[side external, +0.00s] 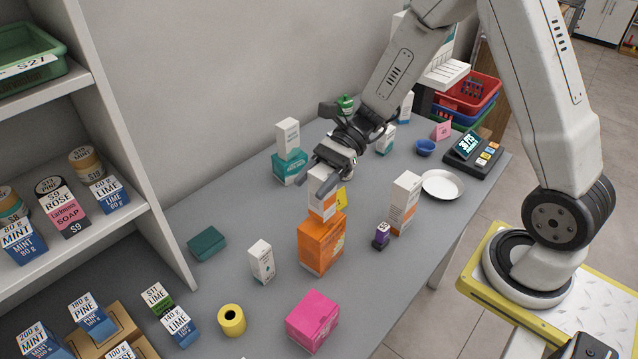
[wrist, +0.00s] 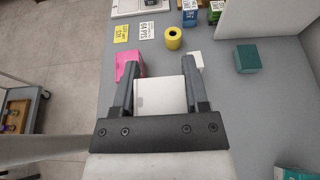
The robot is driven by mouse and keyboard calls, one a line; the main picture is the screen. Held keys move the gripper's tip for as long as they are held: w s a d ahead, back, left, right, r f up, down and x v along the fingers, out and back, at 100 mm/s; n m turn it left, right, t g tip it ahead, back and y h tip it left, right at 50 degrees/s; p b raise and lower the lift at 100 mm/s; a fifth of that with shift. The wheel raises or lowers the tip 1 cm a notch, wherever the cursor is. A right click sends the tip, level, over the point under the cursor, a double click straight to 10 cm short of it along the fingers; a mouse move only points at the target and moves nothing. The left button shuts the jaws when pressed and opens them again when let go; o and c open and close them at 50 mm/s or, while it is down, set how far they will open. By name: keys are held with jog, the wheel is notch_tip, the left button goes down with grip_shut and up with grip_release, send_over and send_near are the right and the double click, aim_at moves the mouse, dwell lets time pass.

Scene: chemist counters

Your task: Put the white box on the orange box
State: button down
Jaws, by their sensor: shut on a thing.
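My gripper (side external: 324,172) is shut on a white box (side external: 322,186) with an orange lower band, held upright. In the wrist view the white box (wrist: 160,96) sits between the two fingers of my gripper (wrist: 160,68). The orange box (side external: 321,243) stands on the grey counter directly below the held box. The held box's bottom meets the orange box's top in the side view; I cannot tell whether they touch or a small gap remains. In the wrist view the orange box is hidden behind the held box and my gripper.
A small white box (side external: 261,261), a pink box (side external: 313,320) and a yellow roll (side external: 232,320) stand nearby. A taller white-and-orange box (side external: 405,203) and a purple box (side external: 381,236) are to the right. A white box (side external: 288,138) stands on a teal box (side external: 290,169) behind.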

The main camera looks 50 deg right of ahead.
jog(key=shift+f, duration=1.05)
jog(key=shift+f, duration=0.1)
jog(key=shift+c, duration=0.5)
grip_release()
jog(key=v, duration=1.2)
